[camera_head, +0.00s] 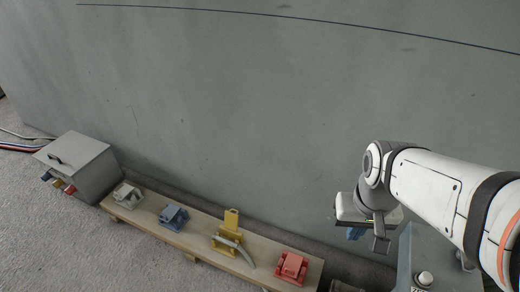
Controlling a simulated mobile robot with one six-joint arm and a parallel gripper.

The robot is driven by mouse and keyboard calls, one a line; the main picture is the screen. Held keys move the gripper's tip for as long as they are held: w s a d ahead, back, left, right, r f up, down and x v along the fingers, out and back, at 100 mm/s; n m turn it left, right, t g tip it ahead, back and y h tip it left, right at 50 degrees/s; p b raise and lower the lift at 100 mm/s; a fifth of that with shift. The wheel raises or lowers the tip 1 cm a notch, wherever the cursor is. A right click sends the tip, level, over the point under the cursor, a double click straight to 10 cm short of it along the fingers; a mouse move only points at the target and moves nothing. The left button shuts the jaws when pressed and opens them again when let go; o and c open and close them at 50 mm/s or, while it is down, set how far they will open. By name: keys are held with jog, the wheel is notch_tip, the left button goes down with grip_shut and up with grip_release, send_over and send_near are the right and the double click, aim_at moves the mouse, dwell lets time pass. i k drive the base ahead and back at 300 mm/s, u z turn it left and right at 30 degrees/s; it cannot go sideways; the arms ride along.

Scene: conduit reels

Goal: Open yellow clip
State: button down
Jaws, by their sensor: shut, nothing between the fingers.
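The yellow clip (229,242) sits on a wooden board, third from the left in the row. A narrow yellow part of it stands upright at the back, looking like a raised flap, while the other clips look low and closed. A short grey conduit piece (237,250) lies across the yellow clip and slopes down to the right. My gripper (380,243) is shut and empty. It is in front of the wall, well to the right of the yellow clip and apart from it.
The wooden board (150,208) also carries a white clip (128,194), a blue clip (173,217) and a red clip (292,268). A grey box (80,165) with coloured conduit ends stands at the left. The wall (230,95) rises close behind the board.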

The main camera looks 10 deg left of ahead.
aim_at(231, 219)
jog(key=z, duration=0.8)
jog(key=k, duration=1)
jog(key=u, duration=0.95)
jog(key=i, duration=1)
